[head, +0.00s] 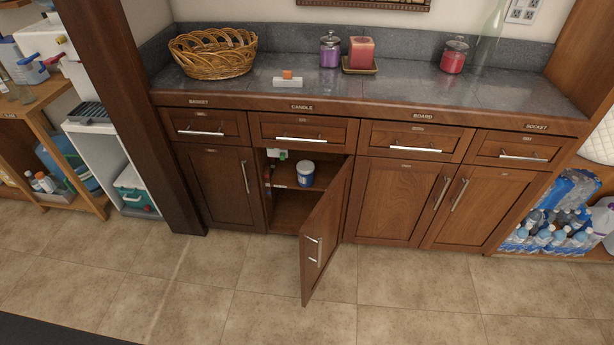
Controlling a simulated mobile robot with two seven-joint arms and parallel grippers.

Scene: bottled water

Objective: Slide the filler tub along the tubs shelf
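A small tub (305,174), white with a blue label, stands upright on the upper shelf (292,187) inside the open lower cabinet, under the drawer marked CANDLE. It is the only tub I see there, and I cannot read its label. The cabinet door (328,232) is swung out toward me and to the right, hiding part of the interior on that side. Neither of my grippers is in view.
Small green and white items (277,154) sit at the top left inside the cabinet. The worktop holds a wicker basket (213,54), a purple jar (330,50) and a red candle (361,51). Bottled water packs (548,239) stand at right. The tiled floor (215,285) in front is clear.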

